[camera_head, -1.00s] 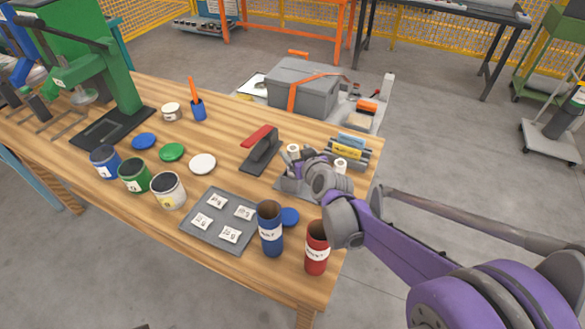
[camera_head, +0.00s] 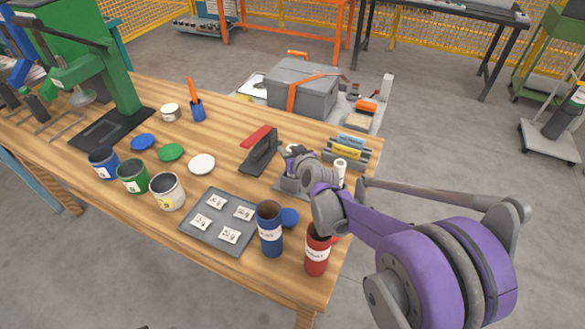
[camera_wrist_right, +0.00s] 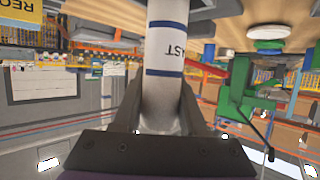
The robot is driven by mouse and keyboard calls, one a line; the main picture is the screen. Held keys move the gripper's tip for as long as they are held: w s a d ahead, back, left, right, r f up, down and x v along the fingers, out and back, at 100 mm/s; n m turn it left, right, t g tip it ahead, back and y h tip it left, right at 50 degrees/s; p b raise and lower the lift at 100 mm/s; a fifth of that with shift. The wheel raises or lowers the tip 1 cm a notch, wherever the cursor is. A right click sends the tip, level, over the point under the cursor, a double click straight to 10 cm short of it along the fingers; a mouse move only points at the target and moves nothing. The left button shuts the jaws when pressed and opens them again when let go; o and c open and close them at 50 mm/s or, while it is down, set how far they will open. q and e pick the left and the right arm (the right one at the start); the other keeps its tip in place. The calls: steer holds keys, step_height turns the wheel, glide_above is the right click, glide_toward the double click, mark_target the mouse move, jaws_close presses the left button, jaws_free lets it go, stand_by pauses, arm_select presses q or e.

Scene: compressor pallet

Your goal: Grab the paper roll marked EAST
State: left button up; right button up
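In the head view my right gripper (camera_head: 294,160) is low over the grey stand (camera_head: 288,186) near the table's right end and hides most of that roll. A second white roll (camera_head: 340,170) stands just right of the gripper. My left gripper is not in view.
Blue (camera_head: 270,240) and red (camera_head: 316,258) cups and a grey tray (camera_head: 190,227) are in front.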

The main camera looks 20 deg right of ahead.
jaws_close()
steer(key=shift+r, duration=0.15)
